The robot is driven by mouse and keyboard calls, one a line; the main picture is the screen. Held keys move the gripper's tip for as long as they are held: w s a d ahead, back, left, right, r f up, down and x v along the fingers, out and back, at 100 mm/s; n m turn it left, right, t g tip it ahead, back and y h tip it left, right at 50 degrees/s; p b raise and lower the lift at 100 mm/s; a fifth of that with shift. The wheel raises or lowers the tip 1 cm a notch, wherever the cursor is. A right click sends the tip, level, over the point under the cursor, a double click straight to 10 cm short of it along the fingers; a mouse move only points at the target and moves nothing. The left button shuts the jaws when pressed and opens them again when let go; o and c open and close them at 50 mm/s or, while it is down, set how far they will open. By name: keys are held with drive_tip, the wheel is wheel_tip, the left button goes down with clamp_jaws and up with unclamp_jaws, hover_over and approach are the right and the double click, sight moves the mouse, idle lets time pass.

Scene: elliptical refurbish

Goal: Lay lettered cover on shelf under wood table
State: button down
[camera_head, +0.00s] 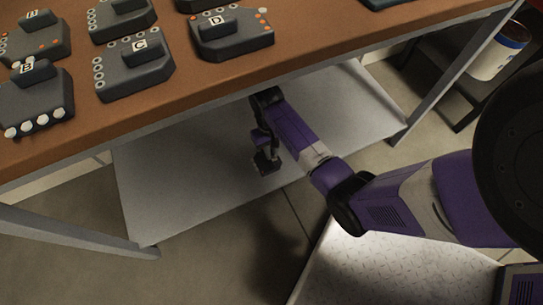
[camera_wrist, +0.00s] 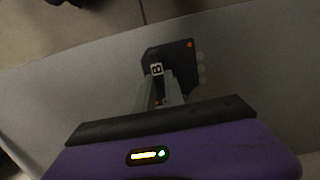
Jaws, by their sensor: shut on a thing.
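A dark grey cover with a white letter tag that looks like B (camera_wrist: 178,57) is between the fingers of my gripper (camera_wrist: 162,92) in the wrist view. My gripper is shut on its raised grip. In the head view my gripper (camera_head: 264,152) reaches under the wood table (camera_head: 330,48), over the grey lower shelf (camera_head: 190,175). The shelf also shows in the wrist view (camera_wrist: 85,80). The cover is close to the shelf surface; I cannot tell whether it touches. The arm hides part of the shelf's right side.
Several other lettered covers stand on the table, including C (camera_head: 135,70), D (camera_head: 232,36) and B (camera_head: 35,100). The shelf's left part is bare. A table leg (camera_head: 440,85) stands right of my arm. A white bucket (camera_head: 497,52) is on a dark stand further right.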

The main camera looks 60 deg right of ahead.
wheel_tip(320, 180, down, 4)
drive_tip(key=shift+f+b, duration=0.15)
drive_tip(key=shift+b, duration=0.95)
drive_tip(key=c, duration=1.4)
unclamp_jaws()
